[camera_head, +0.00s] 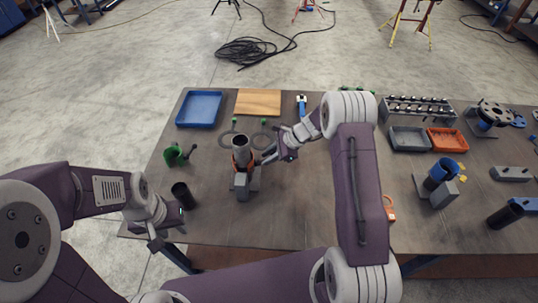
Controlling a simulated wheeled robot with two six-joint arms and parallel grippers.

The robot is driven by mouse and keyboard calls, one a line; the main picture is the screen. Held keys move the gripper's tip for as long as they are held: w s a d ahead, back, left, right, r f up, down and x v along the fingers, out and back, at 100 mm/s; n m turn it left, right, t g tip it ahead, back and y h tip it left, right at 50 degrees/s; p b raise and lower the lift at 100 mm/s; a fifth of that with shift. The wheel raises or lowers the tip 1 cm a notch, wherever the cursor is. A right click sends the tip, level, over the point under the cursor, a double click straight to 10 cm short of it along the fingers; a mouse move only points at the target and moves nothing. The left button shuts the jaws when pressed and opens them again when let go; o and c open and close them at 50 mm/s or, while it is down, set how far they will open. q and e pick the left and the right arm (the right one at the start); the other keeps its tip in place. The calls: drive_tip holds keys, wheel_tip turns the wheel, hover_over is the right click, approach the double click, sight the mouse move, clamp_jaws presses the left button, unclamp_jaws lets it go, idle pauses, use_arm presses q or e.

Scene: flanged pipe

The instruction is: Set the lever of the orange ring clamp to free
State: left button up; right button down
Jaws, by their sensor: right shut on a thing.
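My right gripper (266,157) reaches in from the right, close against the clamp's right side. It is shut on what seems to be the clamp's lever, which is mostly hidden by the fingers. The lever's setting cannot be read. My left gripper (168,228) is at the table's front left edge, away from the clamp; its finger opening is unclear.
A dark cup (181,194) stands near my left gripper. A green clamp (174,155) lies left of the pipe, and flat rings (261,138) lie behind it. A blue tray (199,109) and wooden board (258,102) are at the back. A blue ring on a stand (441,170) is right.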

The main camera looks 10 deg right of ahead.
idle(0.3)
drive_tip(key=c, duration=1.3)
unclamp_jaws()
drive_tip(key=shift+o, duration=0.2)
drive_tip(key=b+v, duration=0.1)
drive_tip(key=v, duration=0.8)
drive_tip(key=shift+b, duration=0.3)
drive_tip(key=shift+a, duration=0.15)
